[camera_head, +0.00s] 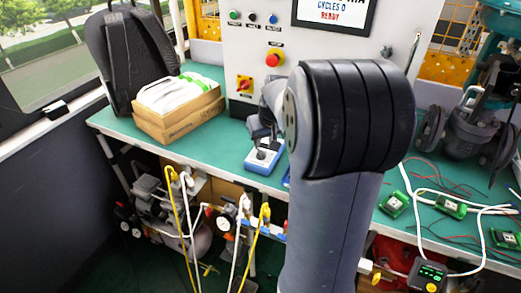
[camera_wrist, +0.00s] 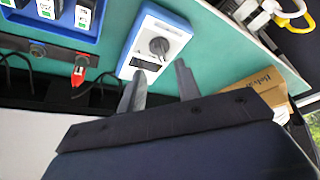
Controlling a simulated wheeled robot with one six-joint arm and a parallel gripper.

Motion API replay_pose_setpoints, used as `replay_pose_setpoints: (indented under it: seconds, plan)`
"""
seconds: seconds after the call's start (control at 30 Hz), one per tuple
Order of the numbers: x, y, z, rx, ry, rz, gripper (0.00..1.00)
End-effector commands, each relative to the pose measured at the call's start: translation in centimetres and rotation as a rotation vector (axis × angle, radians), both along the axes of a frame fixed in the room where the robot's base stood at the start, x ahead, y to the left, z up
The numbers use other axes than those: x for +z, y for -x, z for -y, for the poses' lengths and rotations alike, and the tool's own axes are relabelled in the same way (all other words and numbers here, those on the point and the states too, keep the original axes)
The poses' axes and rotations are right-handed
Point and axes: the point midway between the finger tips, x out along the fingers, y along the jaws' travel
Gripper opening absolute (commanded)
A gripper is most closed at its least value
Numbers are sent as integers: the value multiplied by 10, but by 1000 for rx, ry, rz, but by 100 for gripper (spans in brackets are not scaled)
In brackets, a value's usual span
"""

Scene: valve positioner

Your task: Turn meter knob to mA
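The meter (camera_wrist: 176,37) is a white-faced box with a blue edge, lying on the green bench top. Its dark round knob (camera_wrist: 159,46) is near the middle of its face, with a dark display strip beside it. The mark that the knob points to is too small to read. The meter also shows in the head view (camera_head: 264,158), partly hidden by my arm. My gripper (camera_wrist: 159,70) is open and empty. Its two fingers are apart, with the tips near the meter's display edge in the wrist view; contact cannot be told.
A cardboard box (camera_head: 181,122) of white items and a backpack (camera_head: 131,52) stand on the bench at left. A control panel (camera_head: 258,38) rises behind. Green circuit boards (camera_head: 450,206) and cables lie at right. A blue tray (camera_wrist: 52,27) is near the meter.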

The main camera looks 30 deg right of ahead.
Motion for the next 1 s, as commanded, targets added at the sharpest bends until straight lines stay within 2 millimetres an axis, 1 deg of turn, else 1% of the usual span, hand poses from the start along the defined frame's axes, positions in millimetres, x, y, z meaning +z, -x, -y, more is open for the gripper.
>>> replay_pose_setpoints:
  seconds: [0.03, 0.1, 0.2, 0.3, 0.43, 0.7, 0.77, 1.0]
  plan:
    - [-12, -3, 0, 1, -2, -5, 32]
    - [-24, -9, 0, 1, -2, -4, 32]
    - [-37, -14, 1, 1, -2, -4, 32]
    - [-46, -19, 2, 0, -1, -1, 32]
    - [-53, -21, 2, 0, -1, 0, 32]
    - [-53, -22, 2, 0, 0, 1, 32]
    - [-53, -22, 2, 0, 0, 1, 28]
    - [-53, -22, 2, 0, 0, 1, 8]
